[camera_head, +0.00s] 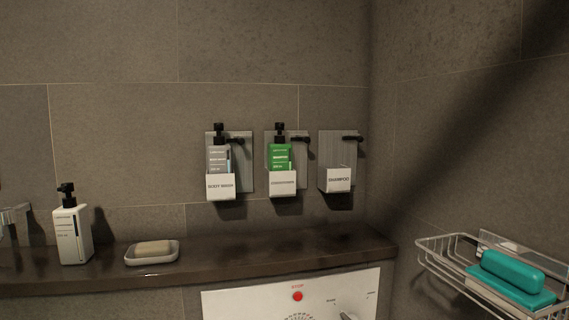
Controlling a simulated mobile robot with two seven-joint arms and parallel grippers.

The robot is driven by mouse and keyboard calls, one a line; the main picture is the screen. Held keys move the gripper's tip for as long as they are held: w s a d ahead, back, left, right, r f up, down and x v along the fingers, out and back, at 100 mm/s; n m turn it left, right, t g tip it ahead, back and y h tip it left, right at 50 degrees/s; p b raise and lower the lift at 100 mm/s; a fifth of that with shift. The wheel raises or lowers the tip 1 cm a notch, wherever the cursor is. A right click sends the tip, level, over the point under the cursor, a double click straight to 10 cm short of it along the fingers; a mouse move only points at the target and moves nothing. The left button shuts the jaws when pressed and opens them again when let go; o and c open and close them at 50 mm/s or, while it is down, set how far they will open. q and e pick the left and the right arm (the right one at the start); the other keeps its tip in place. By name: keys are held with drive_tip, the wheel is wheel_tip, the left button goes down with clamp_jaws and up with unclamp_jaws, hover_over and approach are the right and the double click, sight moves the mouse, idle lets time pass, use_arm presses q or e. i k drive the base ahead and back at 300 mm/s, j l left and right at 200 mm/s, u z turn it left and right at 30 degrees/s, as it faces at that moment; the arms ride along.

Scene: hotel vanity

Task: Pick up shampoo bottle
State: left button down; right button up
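A green pump bottle (280,156) with a black pump stands in the middle wall holder (283,184), whose white front seems to read CONDITIONER. The bottle's own label is too small to read surely. The right wall holder (338,180) reads SHAMPOO and shows no bottle in it. A white pump bottle (72,236) with a black pump stands upright on the dark counter at the left; its label is also too small to read. I cannot tell for sure which bottle is the shampoo. Neither of my grippers is in view.
A grey bottle (218,158) stands in the left holder, marked BODY WASH (220,186). A soap dish (152,258) with a bar of soap sits on the counter (290,252), whose right half is clear. A wire basket (450,262) with a teal object is at the right.

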sight(280, 152)
drive_tip(key=k+l+u, duration=0.2)
drive_tip(key=k, duration=0.65)
drive_tip(key=k+l+u, duration=0.2)
drive_tip(key=k, duration=0.7)
drive_tip(key=i, duration=2.4)
